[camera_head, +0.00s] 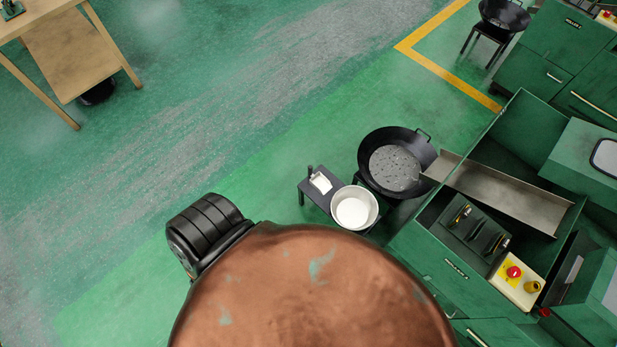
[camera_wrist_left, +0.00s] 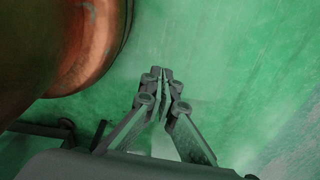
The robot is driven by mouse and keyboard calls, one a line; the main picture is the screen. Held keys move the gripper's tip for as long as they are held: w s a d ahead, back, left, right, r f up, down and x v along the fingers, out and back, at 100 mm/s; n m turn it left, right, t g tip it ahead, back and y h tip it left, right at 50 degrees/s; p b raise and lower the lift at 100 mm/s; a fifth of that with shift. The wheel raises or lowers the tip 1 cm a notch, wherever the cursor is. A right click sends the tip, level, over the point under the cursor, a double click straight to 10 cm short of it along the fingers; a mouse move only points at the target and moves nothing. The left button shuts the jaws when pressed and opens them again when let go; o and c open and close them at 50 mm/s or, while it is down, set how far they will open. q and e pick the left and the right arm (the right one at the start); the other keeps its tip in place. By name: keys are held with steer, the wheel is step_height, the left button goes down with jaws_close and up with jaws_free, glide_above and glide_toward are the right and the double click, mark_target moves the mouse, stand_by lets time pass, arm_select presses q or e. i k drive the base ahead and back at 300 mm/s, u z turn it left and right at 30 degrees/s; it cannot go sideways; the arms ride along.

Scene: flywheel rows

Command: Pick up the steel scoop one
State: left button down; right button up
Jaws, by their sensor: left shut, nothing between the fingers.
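A small scoop (camera_head: 320,183) with a pale, shiny bowl and a short dark handle lies on a low dark stool (camera_head: 312,199) in the head view. It sits just left of a round pot with white contents (camera_head: 354,209). My left gripper (camera_wrist_left: 165,74) shows only in the left wrist view. Its fingers meet at the tips, with nothing between them, above bare green floor. The scoop is not in the left wrist view, and neither gripper is in the head view.
Right of the pot stands a wide black pan (camera_head: 402,142) with grey contents. A metal chute (camera_head: 500,190) leads from it over a green machine (camera_head: 430,245) with red and yellow buttons. A wooden table (camera_head: 75,50) is at top left. Open green floor (camera_head: 230,130) lies between.

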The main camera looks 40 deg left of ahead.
mark_target(318, 180)
steer(key=u, duration=1.35)
